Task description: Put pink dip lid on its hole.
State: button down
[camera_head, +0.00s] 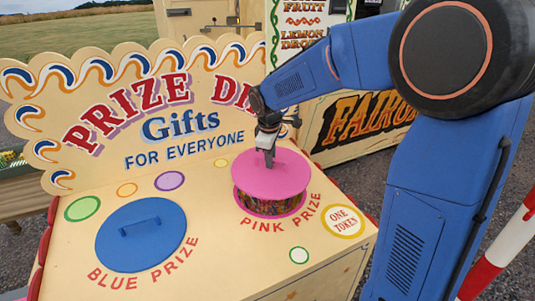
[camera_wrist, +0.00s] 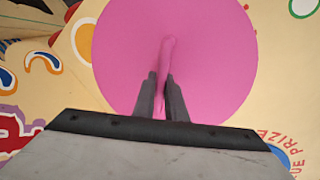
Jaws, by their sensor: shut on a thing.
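The pink dip lid (camera_head: 272,176) is a flat pink disc with a bar handle. My gripper (camera_head: 268,158) is shut on that handle and holds the lid roughly level above the pink-rimmed hole (camera_head: 270,209). A gap shows the patterned inside of the hole below the lid's front edge. The back of the hole is hidden by the lid. In the wrist view the lid (camera_wrist: 185,50) fills the upper middle, with its handle (camera_wrist: 167,55) between my gripper's two fingers (camera_wrist: 162,95).
The blue lid (camera_head: 140,240) lies over the left place, above the words "BLUE PRIZE". The cream counter (camera_head: 225,270) is clear in front. An upright "PRIZE DIP" sign board (camera_head: 175,115) stands behind. A red and white pole (camera_head: 500,250) is at the right.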

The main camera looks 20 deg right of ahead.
jog(key=s+x, duration=0.1)
jog(key=x, duration=0.7)
jog(key=shift+a+f, duration=0.15)
jog(key=shift+a, duration=0.3)
jog(key=shift+s+f, duration=0.1)
jog(key=shift+f, duration=0.55)
dwell(0.8)
jog(key=c, duration=1.7)
grip_release()
jog(key=v, duration=1.7)
jog(key=shift+s+r, duration=0.1)
jog(key=shift+r, duration=0.05)
